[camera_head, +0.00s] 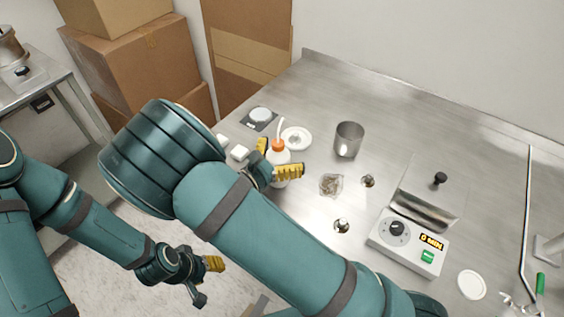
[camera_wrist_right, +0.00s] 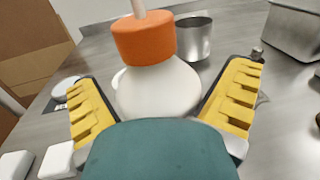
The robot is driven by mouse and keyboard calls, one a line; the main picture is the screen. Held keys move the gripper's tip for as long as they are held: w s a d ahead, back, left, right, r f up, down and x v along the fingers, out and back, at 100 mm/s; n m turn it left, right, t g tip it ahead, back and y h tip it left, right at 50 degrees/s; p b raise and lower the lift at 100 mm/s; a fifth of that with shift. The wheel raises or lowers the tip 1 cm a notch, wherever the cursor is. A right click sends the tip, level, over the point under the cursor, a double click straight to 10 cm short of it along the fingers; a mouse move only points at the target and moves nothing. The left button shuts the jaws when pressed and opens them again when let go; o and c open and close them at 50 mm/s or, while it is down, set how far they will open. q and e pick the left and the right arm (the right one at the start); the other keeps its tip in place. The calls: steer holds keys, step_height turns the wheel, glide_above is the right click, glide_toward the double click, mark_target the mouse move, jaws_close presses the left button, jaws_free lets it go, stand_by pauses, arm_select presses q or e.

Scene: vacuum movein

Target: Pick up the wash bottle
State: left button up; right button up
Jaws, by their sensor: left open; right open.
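The wash bottle (camera_head: 281,158) stands upright on the steel bench in the head view, white with an orange cap and a thin spout. In the right wrist view the bottle (camera_wrist_right: 158,88) sits between the yellow fingers, with its lower part hidden behind my gripper. My right gripper (camera_head: 275,166) is open, with one finger on each side of the bottle; the wrist view shows gaps beside the bottle at both fingers (camera_wrist_right: 160,100). My left gripper (camera_head: 208,278) is open and empty, low over the floor at the left, away from the bench.
A white dish (camera_head: 296,138), a small scale (camera_head: 260,117) and white blocks (camera_head: 238,153) lie close to the bottle. A metal cup (camera_head: 348,139), a clear dish (camera_head: 330,185) and a timer device (camera_head: 409,241) stand to the right. Cardboard boxes (camera_head: 150,60) are stacked behind.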

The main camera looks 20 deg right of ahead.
mark_target(283, 141)
steer(key=shift+a, duration=0.1)
steer(key=c, duration=0.8)
step_height(283, 141, up, 10)
steer(key=p, duration=0.2)
steer(key=shift+f+p, duration=0.25)
steer(key=shift+p, duration=0.05)
steer(key=shift+r, duration=0.3)
steer(key=shift+s, duration=0.1)
